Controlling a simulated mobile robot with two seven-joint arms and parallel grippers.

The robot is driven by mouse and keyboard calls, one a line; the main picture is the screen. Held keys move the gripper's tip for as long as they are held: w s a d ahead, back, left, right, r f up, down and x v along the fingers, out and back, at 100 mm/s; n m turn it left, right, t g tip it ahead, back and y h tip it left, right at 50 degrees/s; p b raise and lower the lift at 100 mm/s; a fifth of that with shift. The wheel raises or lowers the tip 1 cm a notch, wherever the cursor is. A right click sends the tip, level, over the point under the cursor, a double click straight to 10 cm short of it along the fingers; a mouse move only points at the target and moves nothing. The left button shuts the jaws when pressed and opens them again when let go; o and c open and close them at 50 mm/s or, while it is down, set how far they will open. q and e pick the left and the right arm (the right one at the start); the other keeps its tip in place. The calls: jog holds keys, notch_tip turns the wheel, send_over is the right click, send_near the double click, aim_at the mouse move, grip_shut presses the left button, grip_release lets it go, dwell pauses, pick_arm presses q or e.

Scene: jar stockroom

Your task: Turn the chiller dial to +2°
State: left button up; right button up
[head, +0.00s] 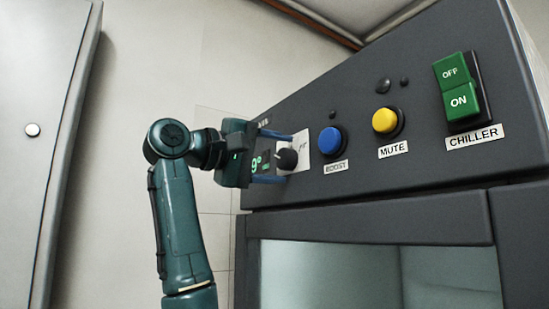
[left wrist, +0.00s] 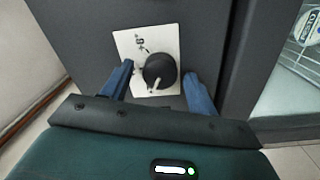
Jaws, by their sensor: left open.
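The chiller dial (head: 288,159) is a black round knob on a white plate (head: 301,146) at the left of the dark control panel. It also shows in the left wrist view (left wrist: 160,69), with its pale pointer towards the bottom of that picture. My left gripper (head: 284,157) is open, with one blue finger on each side of the dial. In the left wrist view gaps show between both fingers and the knob. My right gripper is not in view.
Right of the dial are a blue BOOST button (head: 330,140), a yellow MUTE button (head: 385,120) and a green CHILLER OFF/ON switch (head: 457,85). A glass-fronted compartment (head: 350,275) lies below the panel. A pale door (head: 35,130) stands at the far left.

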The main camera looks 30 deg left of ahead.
pick_arm(q)
jog(key=b+v, duration=0.3)
jog(key=v, duration=1)
jog(key=shift+b, duration=0.3)
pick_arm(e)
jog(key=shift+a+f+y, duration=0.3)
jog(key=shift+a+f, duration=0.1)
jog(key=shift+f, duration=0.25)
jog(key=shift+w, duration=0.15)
pick_arm(q)
jog(key=shift+s, duration=0.1)
